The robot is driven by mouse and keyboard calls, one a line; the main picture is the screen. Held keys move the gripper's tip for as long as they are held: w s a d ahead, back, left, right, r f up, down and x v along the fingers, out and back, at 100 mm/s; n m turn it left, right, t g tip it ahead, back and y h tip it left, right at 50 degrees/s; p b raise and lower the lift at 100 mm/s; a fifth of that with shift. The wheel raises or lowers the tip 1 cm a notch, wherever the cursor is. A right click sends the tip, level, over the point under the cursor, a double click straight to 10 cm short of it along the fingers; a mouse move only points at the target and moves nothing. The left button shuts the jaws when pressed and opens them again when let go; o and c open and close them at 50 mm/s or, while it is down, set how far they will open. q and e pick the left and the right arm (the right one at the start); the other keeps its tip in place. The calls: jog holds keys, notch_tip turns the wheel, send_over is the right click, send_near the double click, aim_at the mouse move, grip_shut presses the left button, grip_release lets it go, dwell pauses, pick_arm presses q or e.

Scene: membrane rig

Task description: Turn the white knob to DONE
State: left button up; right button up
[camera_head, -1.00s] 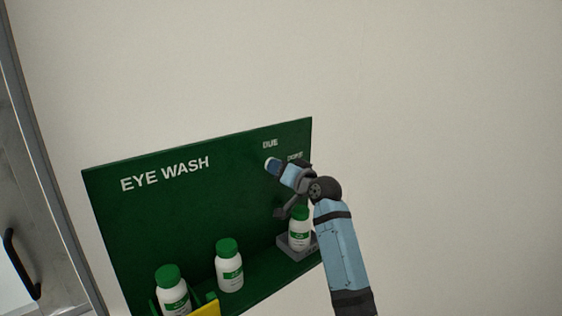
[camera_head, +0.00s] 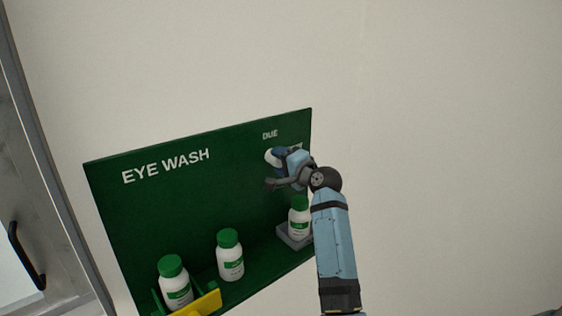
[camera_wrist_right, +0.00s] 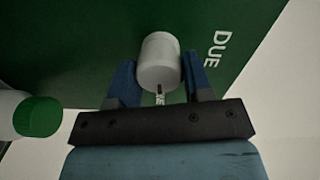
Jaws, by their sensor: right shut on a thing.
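The white knob (camera_wrist_right: 159,62) sticks out from the green board in the right wrist view, with a small dark mark low on its front. My right gripper (camera_wrist_right: 162,82) has its blue fingers on either side of the knob and is shut on it. In the head view the knob (camera_head: 271,156) shows as a white bit beside the right gripper (camera_head: 280,157). The DUE label (camera_head: 270,134) stands above the knob. The DONE label is mostly hidden behind my right gripper. My left gripper is not in view.
The green EYE WASH board (camera_head: 190,200) hangs on a pale wall. A yellow piece (camera_head: 205,302) is at the lower left.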

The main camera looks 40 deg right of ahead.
jog(key=shift+m, duration=0.3)
jog(key=o, duration=0.9)
jog(key=shift+o, duration=0.2)
jog(key=shift+s, duration=0.1)
jog(key=s+d+b, duration=0.1)
jog(key=s+b, duration=0.2)
jog(key=s, duration=1)
jog(key=shift+s+r, duration=0.2)
jog(key=shift+s, duration=0.1)
